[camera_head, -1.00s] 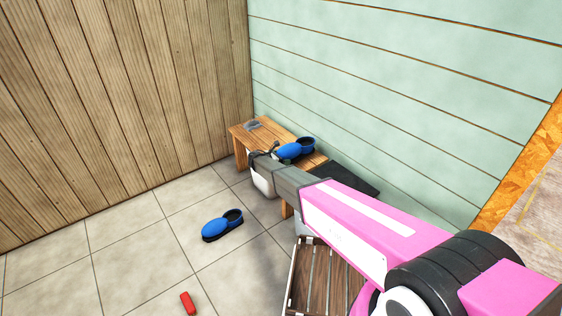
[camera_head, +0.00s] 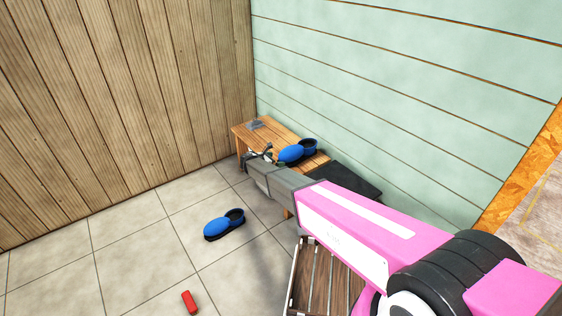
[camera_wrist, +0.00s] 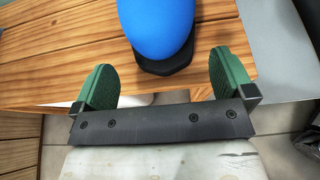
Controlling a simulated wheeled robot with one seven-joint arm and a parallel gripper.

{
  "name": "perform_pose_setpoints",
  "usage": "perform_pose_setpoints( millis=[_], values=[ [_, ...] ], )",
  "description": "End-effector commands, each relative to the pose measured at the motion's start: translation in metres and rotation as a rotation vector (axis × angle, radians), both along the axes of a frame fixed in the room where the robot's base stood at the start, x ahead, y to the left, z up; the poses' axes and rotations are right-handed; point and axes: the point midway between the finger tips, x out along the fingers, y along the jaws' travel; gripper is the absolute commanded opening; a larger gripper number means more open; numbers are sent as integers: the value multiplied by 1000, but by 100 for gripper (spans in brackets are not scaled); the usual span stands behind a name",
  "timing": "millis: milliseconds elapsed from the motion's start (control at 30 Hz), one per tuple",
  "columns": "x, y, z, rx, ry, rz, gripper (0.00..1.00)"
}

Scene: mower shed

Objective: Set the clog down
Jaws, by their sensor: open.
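A blue clog (camera_head: 292,153) with a dark sole lies on the wooden bench (camera_head: 247,137) against the green wall. Its rounded blue toe also shows at the top of the wrist view (camera_wrist: 157,27). My gripper (camera_head: 262,152) is at the bench's front edge, close to the clog. In the wrist view, my gripper's green fingers (camera_wrist: 160,80) are spread wide and nothing is between them. The clog's toe is just beyond the fingertips and apart from them. A second blue clog (camera_head: 224,225) lies on the tiled floor.
A grey object (camera_head: 255,125) sits at the bench's far left end. A dark flat panel (camera_head: 345,181) is at its right end. A slatted wooden crate (camera_head: 318,290) stands on the floor below my arm. A red block (camera_head: 189,302) lies on the tiles. The left floor is clear.

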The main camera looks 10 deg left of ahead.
Motion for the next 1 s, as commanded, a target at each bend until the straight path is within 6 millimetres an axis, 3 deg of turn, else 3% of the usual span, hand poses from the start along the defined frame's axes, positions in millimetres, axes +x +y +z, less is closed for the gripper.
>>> perform_pose_setpoints(
  millis=[300, 567, 667, 767, 1000],
  values=[
    [-35, 31, 19, 0, 0, 0, 100],
    [-41, 36, 22, 0, 0, -1, 100],
    [-41, 28, 24, 14, 0, -15, 100],
    [-44, -1, 29, 72, -3, -72, 100],
    [-65, -129, 49, 369, -45, -384, 100]
  ],
)
